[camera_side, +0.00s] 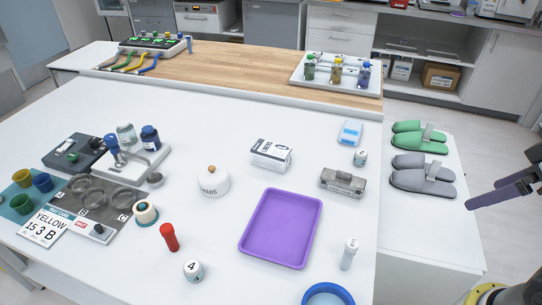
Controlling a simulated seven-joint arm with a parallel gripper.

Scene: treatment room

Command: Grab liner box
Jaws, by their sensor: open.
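A small white carton with dark print on its sides (271,154) lies on the white table near its middle, behind the purple tray. It looks like the liner box, but its print is too small to read. My gripper (502,183) is at the right edge of the view, partly cut off by the frame. It is open, with nothing seen between its dark fingers. It is well to the right of the carton and apart from it, beside the slippers.
The purple tray (247,254) stands in front of the carton, a white lidded jar (213,183) to its left and a grey device (342,182) to its right. Green slippers (418,139) and grey slippers (422,177) lie on the right-hand surface. A raised wooden counter (230,72) runs behind.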

